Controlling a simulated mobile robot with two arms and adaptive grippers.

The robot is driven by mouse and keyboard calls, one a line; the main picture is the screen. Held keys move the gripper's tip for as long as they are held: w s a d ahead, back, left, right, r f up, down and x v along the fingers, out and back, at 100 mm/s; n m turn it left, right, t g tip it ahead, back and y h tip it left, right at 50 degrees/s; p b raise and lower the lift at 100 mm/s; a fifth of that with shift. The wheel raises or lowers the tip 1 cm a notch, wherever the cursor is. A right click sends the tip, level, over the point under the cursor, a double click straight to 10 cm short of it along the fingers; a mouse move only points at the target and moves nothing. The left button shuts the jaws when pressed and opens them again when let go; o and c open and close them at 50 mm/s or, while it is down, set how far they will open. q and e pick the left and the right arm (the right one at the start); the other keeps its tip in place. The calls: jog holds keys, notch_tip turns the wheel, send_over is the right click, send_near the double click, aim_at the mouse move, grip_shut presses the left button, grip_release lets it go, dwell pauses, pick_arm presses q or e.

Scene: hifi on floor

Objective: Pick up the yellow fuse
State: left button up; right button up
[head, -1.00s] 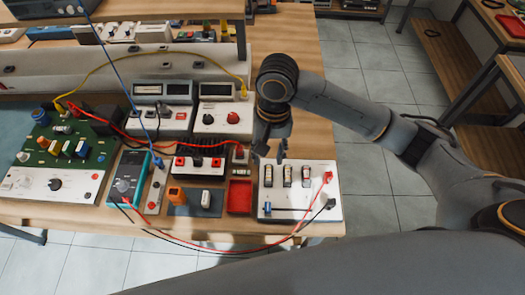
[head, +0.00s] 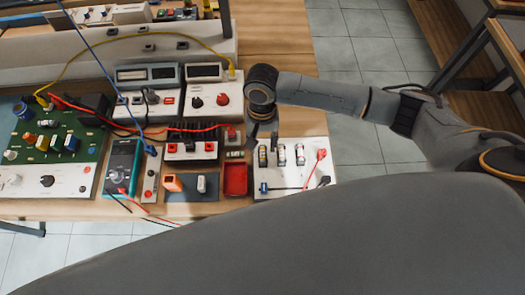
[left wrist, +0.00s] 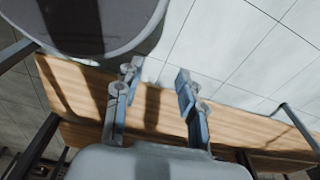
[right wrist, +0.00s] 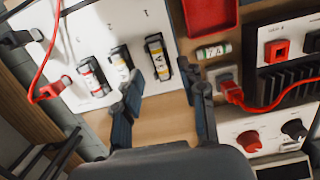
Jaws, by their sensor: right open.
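A white panel (head: 300,186) holds three fuses in a row. The fuse with yellow bands (right wrist: 157,58) is the one nearest the red tray; it also shows in the head view (head: 262,157). The middle fuse (right wrist: 121,63) has a paler yellowish mark, and the far one (right wrist: 93,77) has red bands. My left gripper (left wrist: 158,78) is open and empty, away from the panel.
A loose green-banded fuse (right wrist: 213,51) lies between the red tray (head: 234,180) and a plug with a red lead. Instruments and cables crowd the bench to the left. A red lead (head: 315,167) is plugged into the panel's right side.

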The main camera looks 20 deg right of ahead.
aim_at(263, 153)
notch_tip(263, 153, down, 3)
jog(key=shift+s+f, duration=0.1)
jog(key=shift+s, duration=0.05)
jog(key=c, duration=0.8)
grip_shut()
jog(key=shift+r, duration=0.35)
notch_tip(263, 153, up, 2)
jog(key=shift+b, duration=0.55)
pick_arm(q)
jog(key=shift+s+f+b, duration=0.65)
jog(key=shift+s+f, duration=0.35)
jog(key=shift+s, duration=0.1)
pick_arm(e)
jog(key=s+a+r, duration=0.4)
jog(key=s+r, duration=0.6)
jog(key=s, duration=0.3)
jog(key=shift+s+r, duration=0.25)
jog(key=shift+s, duration=0.05)
